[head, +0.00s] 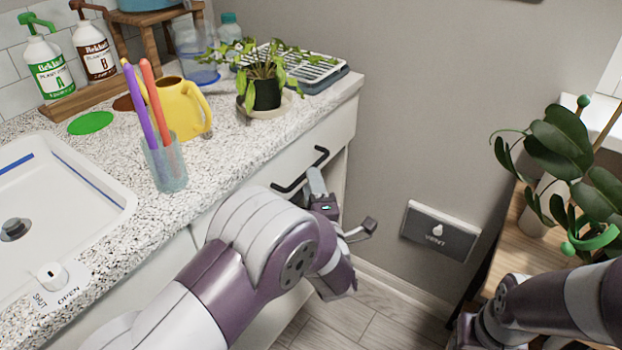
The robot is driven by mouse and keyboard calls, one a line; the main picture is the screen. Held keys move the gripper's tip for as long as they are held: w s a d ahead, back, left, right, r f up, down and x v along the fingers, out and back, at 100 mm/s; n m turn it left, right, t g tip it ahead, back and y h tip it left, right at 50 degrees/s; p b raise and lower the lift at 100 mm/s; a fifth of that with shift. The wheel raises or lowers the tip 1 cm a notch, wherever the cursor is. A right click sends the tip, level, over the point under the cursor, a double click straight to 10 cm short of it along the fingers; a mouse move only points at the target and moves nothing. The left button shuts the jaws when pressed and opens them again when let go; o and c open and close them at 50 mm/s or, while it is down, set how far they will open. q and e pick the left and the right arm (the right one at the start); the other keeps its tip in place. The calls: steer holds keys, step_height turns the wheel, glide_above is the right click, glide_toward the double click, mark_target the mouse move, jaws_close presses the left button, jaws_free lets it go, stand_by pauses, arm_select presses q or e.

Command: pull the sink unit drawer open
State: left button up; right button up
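The sink unit's drawer (270,172) has a white front under the speckled counter, and it looks shut, flush with the unit. Its black bar handle (318,157) runs along the front, and its middle is partly covered by my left gripper. My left gripper (342,206) is at the handle's right part, with its fingers spread apart. One finger is close to the bar, and I cannot tell whether it touches. The other finger stands off to the right, over the floor. My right arm comes in at the lower right, and its fingers do not show.
A white sink (95,195) is at left. A plant stand with a leafy plant (560,150) is at right. Floor before the vent (440,232) is clear.

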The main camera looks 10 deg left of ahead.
arm_select(q)
steer(key=shift+x, duration=1.6)
arm_select(e)
steer(key=shift+f, duration=0.25)
arm_select(q)
jaws_close()
steer(key=shift+d, duration=0.1)
